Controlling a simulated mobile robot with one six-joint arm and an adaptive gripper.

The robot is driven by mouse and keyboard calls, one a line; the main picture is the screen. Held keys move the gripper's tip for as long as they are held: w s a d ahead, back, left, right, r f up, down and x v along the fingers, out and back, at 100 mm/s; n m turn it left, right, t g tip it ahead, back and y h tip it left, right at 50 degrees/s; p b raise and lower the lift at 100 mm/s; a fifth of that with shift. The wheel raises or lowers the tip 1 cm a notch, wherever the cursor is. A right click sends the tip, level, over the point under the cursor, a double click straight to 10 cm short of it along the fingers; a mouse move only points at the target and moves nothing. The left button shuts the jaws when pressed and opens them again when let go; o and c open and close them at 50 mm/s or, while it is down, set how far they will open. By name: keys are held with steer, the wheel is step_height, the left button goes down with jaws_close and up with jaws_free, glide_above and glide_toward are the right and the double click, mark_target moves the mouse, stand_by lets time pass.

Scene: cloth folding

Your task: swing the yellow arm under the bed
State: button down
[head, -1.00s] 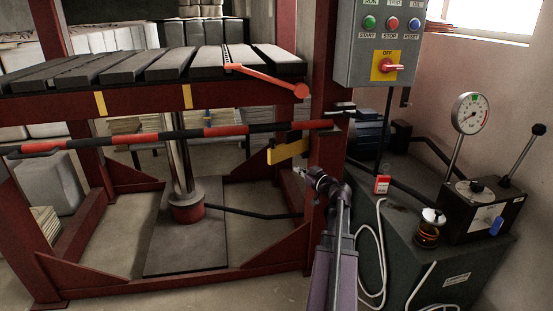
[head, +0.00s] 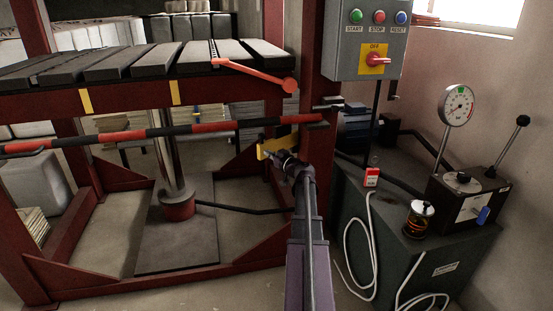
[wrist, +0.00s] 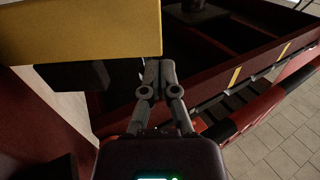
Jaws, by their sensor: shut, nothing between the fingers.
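The yellow arm (head: 263,150) is a short flat bar by the right red post, below the bed's edge. It sticks out leftward. The bed (head: 130,106) is a slatted platform on a red frame with two yellow marks on its front beam. My gripper (head: 272,156) is shut and empty, its tips at the yellow arm and partly covering it. In the wrist view the yellow arm (wrist: 80,32) fills the top left, and my closed fingertips (wrist: 158,64) are right by its lower right corner. I cannot tell whether they touch.
A red-and-black striped bar (head: 160,132) crosses in front of the frame, just above my gripper. An orange lever (head: 255,75) hangs at the bed's right end. A control box (head: 368,40) and a green cabinet (head: 385,250) with a gauge and white cable stand right.

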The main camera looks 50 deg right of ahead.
mark_target(261, 148)
steer(key=shift+w+d, duration=0.15)
steer(key=shift+w, duration=1.4)
steer(key=shift+w+d+h, duration=0.1)
steer(key=shift+d+h, duration=0.1)
steer(key=shift+h, duration=0.1)
